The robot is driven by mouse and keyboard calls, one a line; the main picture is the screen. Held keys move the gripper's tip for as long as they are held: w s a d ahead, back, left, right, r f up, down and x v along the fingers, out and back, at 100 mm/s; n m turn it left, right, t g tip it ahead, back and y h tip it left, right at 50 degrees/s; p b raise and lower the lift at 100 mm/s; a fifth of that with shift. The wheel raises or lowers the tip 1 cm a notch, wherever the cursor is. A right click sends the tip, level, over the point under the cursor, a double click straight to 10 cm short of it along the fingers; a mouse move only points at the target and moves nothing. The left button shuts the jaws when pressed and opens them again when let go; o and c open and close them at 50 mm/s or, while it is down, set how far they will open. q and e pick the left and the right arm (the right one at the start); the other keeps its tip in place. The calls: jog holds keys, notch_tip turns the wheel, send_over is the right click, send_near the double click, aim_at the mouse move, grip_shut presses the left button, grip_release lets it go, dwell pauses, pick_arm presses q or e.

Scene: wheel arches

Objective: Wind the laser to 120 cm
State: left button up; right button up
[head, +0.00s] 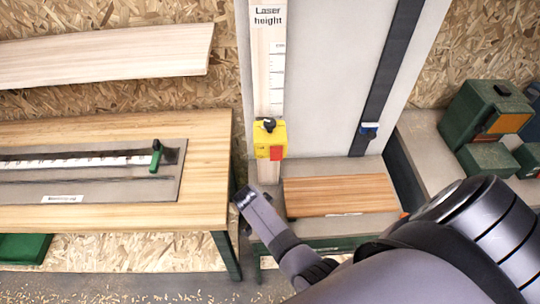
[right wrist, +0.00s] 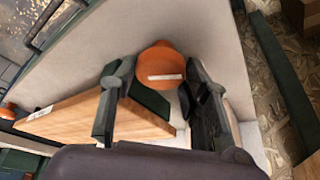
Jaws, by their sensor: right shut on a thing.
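The yellow laser box (head: 265,140) with a black knob and a red patch sits low on the pale "Laser height" scale (head: 277,75). Its figures are too small to read. My right gripper (head: 243,197) is beside the left end of a striped wooden block (head: 340,194) at the foot of the panel. In the right wrist view, my right gripper (right wrist: 152,95) is shut on an orange knob (right wrist: 160,62) with a white stripe, near the end of the wooden block (right wrist: 85,123). That knob is hidden in the head view. My left gripper is not in view.
A second orange knob (head: 403,215) shows at the block's right end. A dark rail (head: 385,75) with a blue slider (head: 368,130) runs beside the scale. A wooden table (head: 205,130) with a green clamp (head: 155,157) stands left. Green boxes (head: 480,110) sit right.

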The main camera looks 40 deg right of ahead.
jog(key=shift+w+d+m+g+b, duration=0.1)
jog(key=shift+m+g+b, duration=0.25)
jog(key=shift+m, duration=0.55)
jog(key=o, duration=1.2)
jog(key=shift+c, duration=0.2)
